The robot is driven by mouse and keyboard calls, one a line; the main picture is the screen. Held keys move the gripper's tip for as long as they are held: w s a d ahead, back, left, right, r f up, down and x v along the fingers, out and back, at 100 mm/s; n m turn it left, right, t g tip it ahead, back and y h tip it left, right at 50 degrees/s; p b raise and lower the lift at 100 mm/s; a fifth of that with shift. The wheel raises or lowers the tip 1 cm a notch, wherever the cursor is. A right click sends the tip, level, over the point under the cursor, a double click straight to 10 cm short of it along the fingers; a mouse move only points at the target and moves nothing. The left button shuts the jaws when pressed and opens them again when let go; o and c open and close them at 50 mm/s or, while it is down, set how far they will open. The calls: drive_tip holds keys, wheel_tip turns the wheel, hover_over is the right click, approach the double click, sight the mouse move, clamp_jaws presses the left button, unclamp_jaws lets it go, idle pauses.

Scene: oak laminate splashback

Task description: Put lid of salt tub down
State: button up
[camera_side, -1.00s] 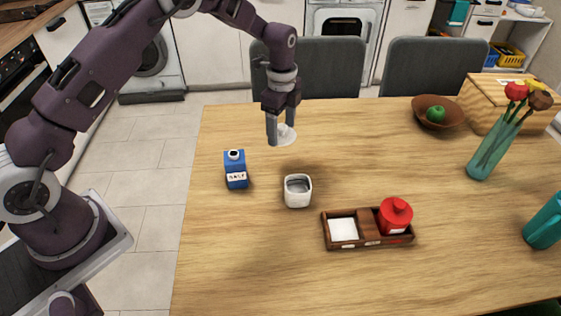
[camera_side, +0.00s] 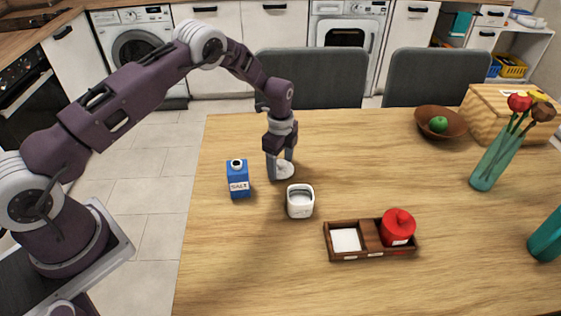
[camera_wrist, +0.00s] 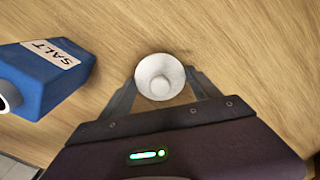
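The round white lid (camera_side: 285,173) is between the two fingertips of my gripper (camera_side: 280,169). It also shows in the wrist view (camera_wrist: 160,77), where a finger meets its edge on either side. My gripper is shut on it. The lid is at or just above the table top; I cannot tell whether it touches. The white salt tub (camera_side: 300,210) stands open just in front and to the right of the lid. The blue salt carton (camera_side: 238,180) stands upright to the left of the gripper and lies left in the wrist view (camera_wrist: 45,77).
A wooden caddy (camera_side: 370,255) holds a white item (camera_side: 346,240) and a red lidded jar (camera_side: 397,229). A brown bowl (camera_side: 455,124) with a green fruit, a flower vase (camera_side: 494,165) and a teal object (camera_side: 546,240) are farther right. The table behind the gripper is clear.

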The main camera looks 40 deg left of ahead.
drive_tip(key=o, duration=0.3)
wheel_tip(320, 180, up, 12)
drive_tip(key=shift+r, duration=0.2)
wheel_tip(320, 180, up, 12)
drive_tip(key=n+t, duration=0.1)
drive_tip(key=n, duration=0.2)
hover_over(280, 161)
drive_tip(key=s+d, duration=0.1)
drive_tip(key=s, duration=0.3)
drive_tip(key=s+d+r+n+t, duration=0.15)
drive_tip(key=s+r+n, duration=0.35)
drive_tip(key=s+r, duration=0.5)
drive_tip(key=s+r+n+t, duration=0.1)
drive_tip(key=s+n+t, duration=0.2)
drive_tip(key=s, duration=1.9)
drive_tip(key=d+n, duration=0.1)
drive_tip(key=n, duration=0.4)
drive_tip(key=shift+s+r, duration=0.25)
drive_tip(key=shift+s, duration=0.05)
